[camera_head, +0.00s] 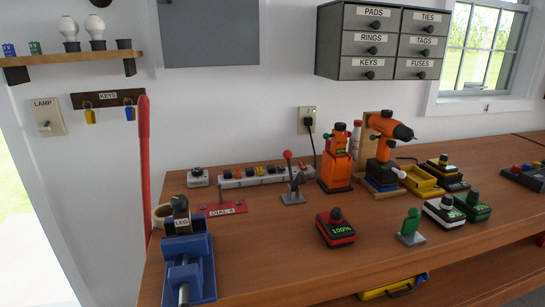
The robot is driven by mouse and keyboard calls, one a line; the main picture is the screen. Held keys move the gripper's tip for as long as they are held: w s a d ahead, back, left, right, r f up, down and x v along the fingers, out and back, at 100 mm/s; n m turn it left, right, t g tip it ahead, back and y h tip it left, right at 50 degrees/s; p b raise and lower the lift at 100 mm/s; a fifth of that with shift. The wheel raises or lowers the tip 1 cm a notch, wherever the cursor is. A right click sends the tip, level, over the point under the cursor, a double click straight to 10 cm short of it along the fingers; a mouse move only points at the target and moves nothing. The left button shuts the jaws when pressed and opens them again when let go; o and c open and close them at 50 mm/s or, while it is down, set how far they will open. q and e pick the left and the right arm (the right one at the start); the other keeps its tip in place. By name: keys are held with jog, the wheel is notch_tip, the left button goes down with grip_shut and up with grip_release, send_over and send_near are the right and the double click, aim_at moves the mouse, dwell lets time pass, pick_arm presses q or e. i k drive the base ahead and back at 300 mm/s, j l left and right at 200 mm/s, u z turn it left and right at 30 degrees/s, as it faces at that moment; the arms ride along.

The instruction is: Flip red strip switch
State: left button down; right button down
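A white power strip (230,183) lies at the back of the wooden bench, near the wall. Several small yellow and dark parts sit along its top. A small reddish patch, likely the red switch (303,167), shows at its right end; it is too small to tell its position. A lever with a red knob (287,155) on a grey base stands in front of the strip and hides part of it. Neither of my grippers is in view.
A blue vise (190,268) stands at the front left, and a red DIAL-4 plate (222,209) lies behind it. An orange device (336,165) and an orange drill (385,130) stand right of the strip. The bench (270,240) is clear front centre.

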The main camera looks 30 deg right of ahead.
aim_at(301, 165)
jog(key=k+l+z, duration=0.25)
jog(key=l, duration=0.2)
jog(key=l+z, duration=0.25)
jog(key=l, duration=0.2)
jog(key=l+z, duration=0.25)
jog(key=l, duration=0.25)
jog(key=k, duration=0.05)
